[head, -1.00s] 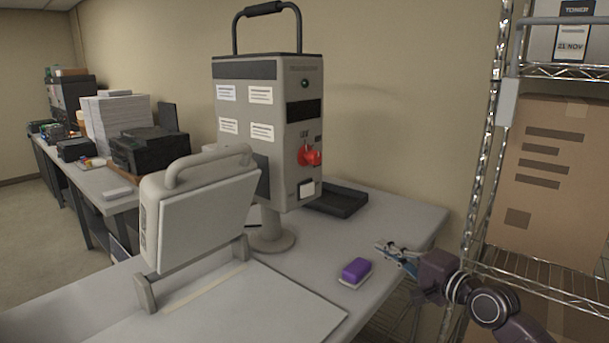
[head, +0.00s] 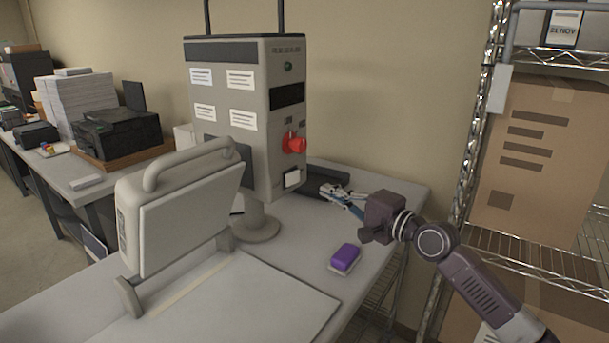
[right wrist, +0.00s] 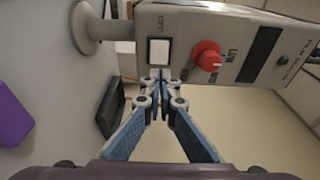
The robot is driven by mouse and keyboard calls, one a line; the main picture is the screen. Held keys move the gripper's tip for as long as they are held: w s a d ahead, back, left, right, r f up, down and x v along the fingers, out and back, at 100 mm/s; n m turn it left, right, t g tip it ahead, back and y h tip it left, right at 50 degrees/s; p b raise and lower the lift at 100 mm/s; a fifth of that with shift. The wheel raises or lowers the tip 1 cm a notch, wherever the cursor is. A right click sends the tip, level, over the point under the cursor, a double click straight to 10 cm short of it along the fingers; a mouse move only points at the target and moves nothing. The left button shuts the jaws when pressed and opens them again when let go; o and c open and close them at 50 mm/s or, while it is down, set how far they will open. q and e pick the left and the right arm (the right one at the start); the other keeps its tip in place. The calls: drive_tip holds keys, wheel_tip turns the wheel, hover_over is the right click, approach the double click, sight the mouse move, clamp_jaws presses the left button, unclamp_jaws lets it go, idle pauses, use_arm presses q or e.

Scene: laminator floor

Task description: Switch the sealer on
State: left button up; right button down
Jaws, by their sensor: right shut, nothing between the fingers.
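The sealer's control box (head: 247,118) stands on a round pedestal on the table, behind the sealer's white lifted press (head: 180,215). Its narrow front face carries a green light (head: 288,67), a dark display (head: 287,94), a red knob (head: 294,143) and a white rocker switch (head: 292,178). In the right wrist view the switch (right wrist: 159,51) has "OFF" lettered beside it, and the red knob (right wrist: 206,56) is next to it. My right gripper (head: 328,190) is shut and empty, just right of the switch; its fingertips (right wrist: 160,80) appear close to the switch's edge. Contact cannot be told. My left gripper is out of view.
A purple block-like eraser (head: 345,257) lies on the table below my right arm. A black tray (head: 322,173) lies behind the gripper. A wire shelf with a cardboard box (head: 535,165) stands at the right. A printer (head: 117,135) is on the far-left table.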

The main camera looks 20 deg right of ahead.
sight(297, 177)
drive_tip(key=p+x, duration=0.2)
drive_tip(key=x, duration=0.5)
drive_tip(key=shift+w+a+r, duration=0.1)
drive_tip(key=shift+w+a, duration=0.05)
drive_tip(key=shift+w, duration=0.25)
drive_tip(key=shift+w+a, duration=0.25)
drive_tip(key=shift+w, duration=0.15)
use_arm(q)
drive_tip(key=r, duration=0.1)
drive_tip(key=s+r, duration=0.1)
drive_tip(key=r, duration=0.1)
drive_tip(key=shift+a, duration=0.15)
use_arm(e)
drive_tip(key=shift+w, duration=0.1)
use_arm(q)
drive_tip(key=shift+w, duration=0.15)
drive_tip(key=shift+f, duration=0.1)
